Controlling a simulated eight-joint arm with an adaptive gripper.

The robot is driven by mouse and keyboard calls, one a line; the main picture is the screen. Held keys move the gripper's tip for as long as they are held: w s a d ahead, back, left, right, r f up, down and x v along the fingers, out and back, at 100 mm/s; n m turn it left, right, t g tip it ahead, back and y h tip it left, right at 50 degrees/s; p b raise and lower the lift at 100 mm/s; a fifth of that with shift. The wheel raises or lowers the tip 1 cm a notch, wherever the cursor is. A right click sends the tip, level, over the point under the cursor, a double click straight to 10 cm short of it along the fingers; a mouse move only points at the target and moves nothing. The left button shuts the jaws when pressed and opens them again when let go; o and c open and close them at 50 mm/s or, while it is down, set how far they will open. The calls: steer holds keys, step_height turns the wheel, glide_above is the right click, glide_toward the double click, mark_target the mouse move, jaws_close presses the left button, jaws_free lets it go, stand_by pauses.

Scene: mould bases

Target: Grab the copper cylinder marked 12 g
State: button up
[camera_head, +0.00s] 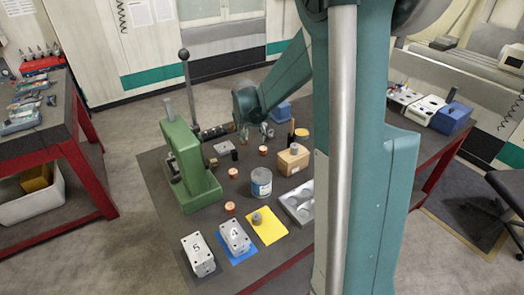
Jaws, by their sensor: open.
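Several small copper cylinders stand on the dark table in the head view. One (230,207) is near the front, left of the yellow sheet. Another (233,173) is right of the green press. A third (263,150) is farther back, just below my gripper in the picture. The marks on them are too small to read, so I cannot tell which is 12 g. My gripper (256,132) is open over the back of the table, its fingers apart with nothing seen between them. The contact between fingers and table is too small to judge.
A green press (187,165) with a tall lever stands left. A grey can (261,182), a wooden block (291,164) and a metal mould plate (297,200) stand near the middle. Mould blocks marked 5 (197,252) and 4 (235,236) are in front. My arm hides the table's right part.

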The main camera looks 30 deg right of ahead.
steer(key=m, duration=0.1)
glide_toward(263, 149)
steer(key=w+f, duration=0.1)
steer(key=shift+w+d+g+p, duration=0.2)
steer(key=shift+w+g+p, duration=0.1)
steer(key=shift+g, duration=0.1)
steer(key=shift+f, duration=0.1)
steer(key=shift+x, duration=1.2)
steer(key=shift+x, duration=2.6)
steer(key=shift+s, duration=0.15)
steer(key=shift+c, duration=0.5)
steer(key=c, duration=1)
